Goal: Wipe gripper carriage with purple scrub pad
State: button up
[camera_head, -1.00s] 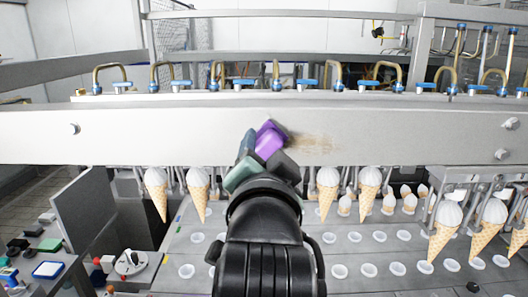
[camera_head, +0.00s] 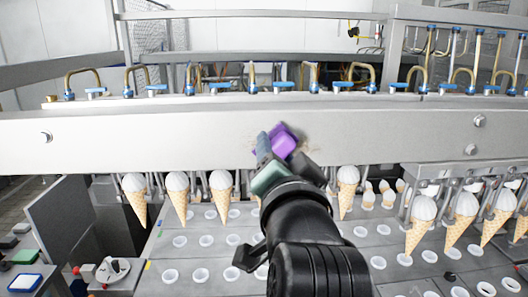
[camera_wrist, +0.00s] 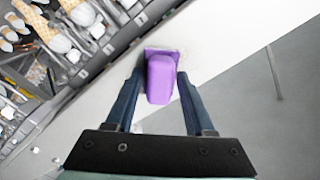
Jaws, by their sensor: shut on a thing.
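The purple scrub pad (camera_head: 283,141) is held in my gripper (camera_head: 274,144) and lies against the front face of the gripper carriage (camera_head: 150,137), a long pale metal beam. In the wrist view the pad (camera_wrist: 160,80) sits between the two fingers of my gripper (camera_wrist: 157,88), its flat end at the pale carriage face (camera_wrist: 225,55). A faint brown smudge shows on the carriage around the pad in the head view. The pad and my gripper hide part of it.
Several ice-cream cones (camera_head: 221,190) hang below the carriage. A grey tray surface (camera_head: 205,265) with white-rimmed holes lies under them. Blue-capped brass pipes (camera_head: 135,78) line the carriage top. A side table (camera_head: 22,270) with pads and a brush is at lower left.

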aim_at(241, 145)
jog(key=shift+d+p, duration=0.5)
jog(key=shift+d, duration=3.75)
jog(key=shift+a+p, duration=0.75)
jog(key=shift+a, duration=6.15)
jog(key=shift+s, duration=2.95)
jog(key=s, duration=0.3)
jog(key=shift+w, duration=0.1)
